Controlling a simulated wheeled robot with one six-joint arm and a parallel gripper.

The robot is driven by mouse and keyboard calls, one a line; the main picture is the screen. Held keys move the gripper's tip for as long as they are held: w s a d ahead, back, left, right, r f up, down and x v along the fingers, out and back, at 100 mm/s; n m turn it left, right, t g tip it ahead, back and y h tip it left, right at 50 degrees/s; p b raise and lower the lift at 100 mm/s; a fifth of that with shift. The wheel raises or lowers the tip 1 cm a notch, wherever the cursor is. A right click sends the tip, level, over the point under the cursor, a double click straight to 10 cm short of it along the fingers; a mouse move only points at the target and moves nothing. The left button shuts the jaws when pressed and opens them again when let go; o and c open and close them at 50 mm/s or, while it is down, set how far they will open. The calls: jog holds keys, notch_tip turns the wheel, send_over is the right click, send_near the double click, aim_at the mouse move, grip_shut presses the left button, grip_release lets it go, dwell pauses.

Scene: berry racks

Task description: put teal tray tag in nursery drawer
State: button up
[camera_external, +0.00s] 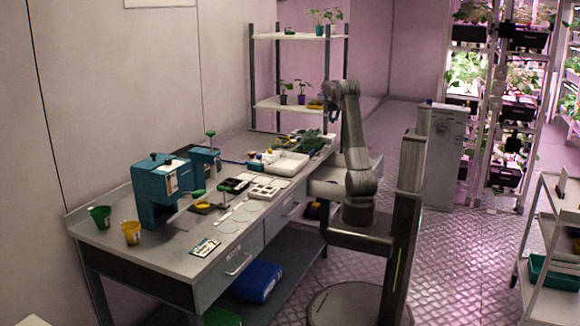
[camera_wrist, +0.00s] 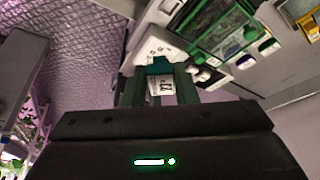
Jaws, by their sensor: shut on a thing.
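In the wrist view, my gripper (camera_wrist: 159,88) is shut on a teal tag (camera_wrist: 158,68) with a white printed label. The tag sits between the two fingers. In the external view, my arm bends over the far right end of the bench; its fingers and the tag cannot be made out there. The bench front has a drawer with a handle (camera_external: 238,264) and another drawer (camera_external: 291,208) farther along; both look shut. A pale, box-like piece (camera_external: 325,188) juts out behind my arm, perhaps an open drawer. I cannot read which drawer is the nursery one.
The bench top holds a teal machine (camera_external: 157,193), a green cup (camera_external: 100,217), a yellow cup (camera_external: 131,232) and a white tray (camera_external: 286,163). A shelf rack (camera_external: 290,104) stands at the back. A blue bin (camera_external: 257,281) is below.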

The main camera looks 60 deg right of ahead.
jog(key=s+d+f+m+b, duration=0.1)
jog(key=s+d+m+b, duration=0.15)
jog(key=s, duration=1.45)
jog(key=shift+m+g+h, duration=0.25)
jog(key=shift+g+h, duration=0.05)
jog(key=shift+g, duration=0.1)
jog(key=f, duration=1)
jog(key=f+p, duration=0.1)
jog(key=f, duration=2)
jog(key=shift+w+a, duration=0.15)
jog(key=shift+w, duration=0.1)
jog(key=o, duration=0.9)
jog(key=shift+o, duration=0.2)
jog(key=shift+r, duration=0.1)
jog(key=shift+r+p, duration=0.1)
jog(key=shift+p, duration=0.2)
jog(key=shift+r, duration=0.2)
jog(key=v, duration=1.1)
jog(key=shift+a+r+b, duration=0.2)
jog(key=shift+r+b, duration=0.1)
jog(key=shift+b, duration=0.05)
